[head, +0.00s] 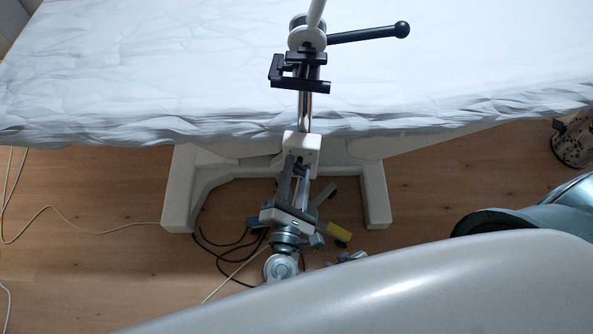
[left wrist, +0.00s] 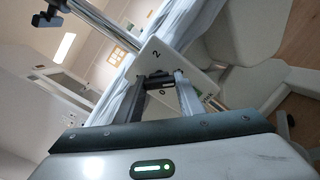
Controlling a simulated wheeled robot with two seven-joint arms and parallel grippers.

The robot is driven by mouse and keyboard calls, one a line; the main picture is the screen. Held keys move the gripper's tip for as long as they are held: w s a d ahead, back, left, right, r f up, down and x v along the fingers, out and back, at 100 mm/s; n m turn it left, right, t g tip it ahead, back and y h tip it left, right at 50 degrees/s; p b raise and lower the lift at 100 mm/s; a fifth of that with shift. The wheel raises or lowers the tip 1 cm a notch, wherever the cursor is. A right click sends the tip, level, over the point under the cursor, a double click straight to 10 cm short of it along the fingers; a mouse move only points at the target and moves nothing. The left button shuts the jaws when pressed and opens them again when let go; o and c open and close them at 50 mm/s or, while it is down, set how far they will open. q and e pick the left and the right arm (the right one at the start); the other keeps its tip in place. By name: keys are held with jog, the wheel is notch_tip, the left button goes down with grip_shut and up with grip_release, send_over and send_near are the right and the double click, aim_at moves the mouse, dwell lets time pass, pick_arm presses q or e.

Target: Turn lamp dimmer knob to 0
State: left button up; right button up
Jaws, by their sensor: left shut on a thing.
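The white lamp dimmer box (head: 302,143) sits at the couch's near edge, at the foot of a chrome pole. In the left wrist view its white face (left wrist: 152,55) bears the marks 2 and 0. The small black dimmer knob (left wrist: 160,86) is between the fingertips of my left gripper (left wrist: 161,80), which is shut on it. Which mark the knob points to cannot be made out. In the head view my left gripper (head: 297,164) reaches up to the box from below, and the knob is hidden. My right gripper is not seen.
The couch (head: 150,70) with a pale patterned cover spans the top, on a white base frame (head: 180,190). A black clamp and ball-ended lever (head: 368,33) sit on the pole above the box. Cables (head: 60,212) lie on the wooden floor.

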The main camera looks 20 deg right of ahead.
pick_arm(q)
jog(key=shift+f, duration=0.1)
dwell(0.3)
jog(key=o, duration=1.1)
jog(key=shift+c, duration=0.2)
jog(key=shift+s, duration=0.15)
jog(key=b+v, duration=0.3)
jog(key=v, duration=1.4)
jog(key=shift+a+b, duration=0.15)
jog(key=shift+b, duration=0.15)
pick_arm(e)
jog(key=shift+d+r+g, duration=0.3)
jog(key=shift+r+g, duration=0.05)
jog(key=shift+r, duration=0.5)
jog(key=shift+d+r+g, duration=0.25)
jog(key=shift+r+g, duration=0.1)
jog(key=shift+r, duration=0.45)
